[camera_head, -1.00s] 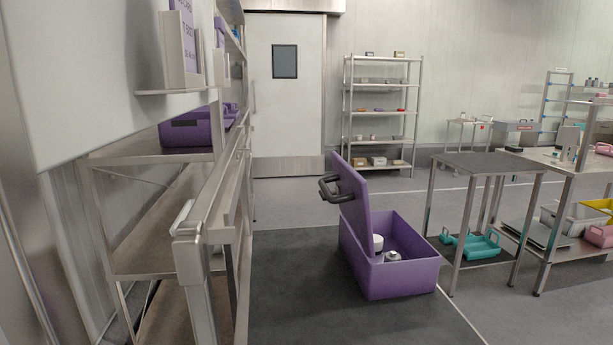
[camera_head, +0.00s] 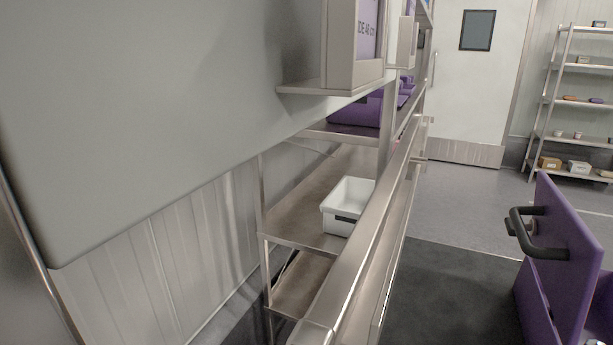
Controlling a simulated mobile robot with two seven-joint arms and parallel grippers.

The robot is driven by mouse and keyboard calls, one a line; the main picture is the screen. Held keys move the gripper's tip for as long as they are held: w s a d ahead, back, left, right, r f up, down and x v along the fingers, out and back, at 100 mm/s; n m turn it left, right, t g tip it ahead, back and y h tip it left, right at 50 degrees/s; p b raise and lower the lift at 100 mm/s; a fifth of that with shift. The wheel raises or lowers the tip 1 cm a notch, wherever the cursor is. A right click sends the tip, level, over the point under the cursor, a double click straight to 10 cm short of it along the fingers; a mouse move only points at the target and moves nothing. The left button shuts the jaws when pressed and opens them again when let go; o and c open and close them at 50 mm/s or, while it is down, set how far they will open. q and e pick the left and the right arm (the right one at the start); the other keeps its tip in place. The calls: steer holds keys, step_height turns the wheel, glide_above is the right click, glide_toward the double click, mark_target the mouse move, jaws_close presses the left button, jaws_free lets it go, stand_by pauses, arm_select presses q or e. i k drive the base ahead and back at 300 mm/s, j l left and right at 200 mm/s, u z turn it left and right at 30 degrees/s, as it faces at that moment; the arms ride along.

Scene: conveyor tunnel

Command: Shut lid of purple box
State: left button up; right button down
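The purple box (camera_head: 530,312) stands on the dark floor mat at the lower right edge of the view, and most of it is cut off. Its purple lid (camera_head: 569,236) stands upright, open, on the left side of the box. A black handle (camera_head: 532,236) sticks out from the lid's left face. The inside of the box is almost entirely hidden behind the lid and the frame edge. Neither of my grippers shows in the view.
A metal rail (camera_head: 372,240) and shelving run along the left, with a white bin (camera_head: 347,204) on a shelf and purple containers above. A large pale panel fills the upper left. The dark mat (camera_head: 440,295) is clear between rail and box. A shelf rack (camera_head: 544,110) stands behind.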

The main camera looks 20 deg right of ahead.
mark_target(567, 258)
steer(key=i+l+u, duration=0.15)
steer(key=l+u, duration=1.2)
steer(key=l, duration=0.15)
steer(key=k+l+u, duration=0.1)
steer(key=l+u, duration=0.35)
steer(key=k+l+u, duration=0.2)
steer(key=l+u, duration=0.25)
steer(key=k+l+u, duration=0.4)
steer(key=l, duration=0.2)
steer(key=k+l+u, duration=0.25)
steer(key=l+u, duration=0.2)
steer(key=k+l+u, duration=0.25)
steer(key=u, duration=0.15)
steer(key=k+u, duration=0.45)
steer(key=k+l, duration=0.05)
steer(key=k, duration=0.05)
